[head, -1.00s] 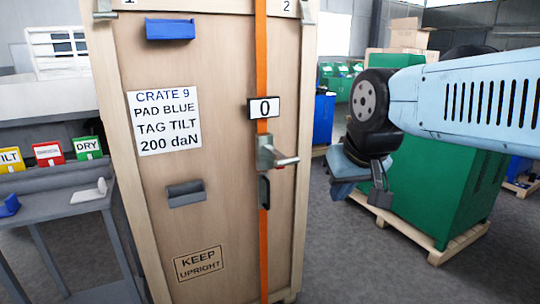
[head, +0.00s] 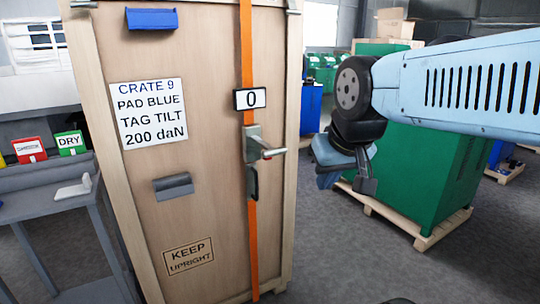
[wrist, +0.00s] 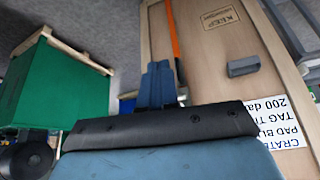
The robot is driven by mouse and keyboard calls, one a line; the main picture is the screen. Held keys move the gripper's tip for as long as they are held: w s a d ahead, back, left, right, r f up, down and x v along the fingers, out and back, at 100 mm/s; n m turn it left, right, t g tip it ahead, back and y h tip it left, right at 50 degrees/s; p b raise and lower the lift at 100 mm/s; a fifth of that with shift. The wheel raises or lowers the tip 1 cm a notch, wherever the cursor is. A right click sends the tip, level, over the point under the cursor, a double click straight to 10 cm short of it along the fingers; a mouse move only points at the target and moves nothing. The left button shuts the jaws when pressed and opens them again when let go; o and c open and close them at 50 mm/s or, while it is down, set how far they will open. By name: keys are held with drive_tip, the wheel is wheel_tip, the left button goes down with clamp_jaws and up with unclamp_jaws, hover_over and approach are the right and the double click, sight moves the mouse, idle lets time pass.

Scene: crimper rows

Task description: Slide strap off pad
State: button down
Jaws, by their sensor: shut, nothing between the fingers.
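An orange strap (head: 247,50) runs straight down the right part of the wooden crate front (head: 215,130). It passes behind a "0" display (head: 250,99) and a metal ratchet with a lever (head: 258,146). A blue pad (head: 151,18) sits high on the crate, and a grey pad (head: 172,187) sits lower. The strap runs to the right of both pads, apart from them. My gripper (head: 367,186) is right of the crate, clear of the strap. In the wrist view, my shut fingers (wrist: 157,85) appear left of the strap (wrist: 173,40), holding nothing.
The crate sign (head: 151,113) reads "CRATE 9, PAD BLUE, TAG TILT, 200 daN". A grey table (head: 45,215) with coloured tags, including a green DRY tag (head: 70,143), stands left. A green cabinet on a pallet (head: 425,185) stands behind my arm. Grey floor is open right of the crate.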

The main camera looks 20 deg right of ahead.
sight(257, 197)
drive_tip(key=c, duration=1.6)
unclamp_jaws()
drive_tip(key=shift+w, duration=0.3)
drive_tip(key=o, duration=0.5)
drive_tip(key=w+d+f, duration=0.1)
drive_tip(key=w, duration=0.3)
drive_tip(key=w+d+f+t+h, duration=0.1)
drive_tip(key=w, duration=0.4)
drive_tip(key=w+d+f+n+t, duration=0.1)
drive_tip(key=w, duration=0.3)
drive_tip(key=shift+w+f, duration=0.25)
drive_tip(key=shift+f, duration=0.05)
drive_tip(key=shift+c, duration=0.2)
drive_tip(key=w+f+n+t+y, duration=0.4)
drive_tip(key=w+f+n, duration=0.1)
drive_tip(key=w+f, duration=1.25)
wheel_tip(257, 197, down, 8)
drive_tip(key=w+a+m+t+y, duration=0.1)
drive_tip(key=w+t+y, duration=0.1)
drive_tip(key=t+y, duration=0.3)
drive_tip(key=x, duration=1.4)
drive_tip(key=shift+f, duration=0.25)
drive_tip(key=shift+c, duration=0.2)
clamp_jaws()
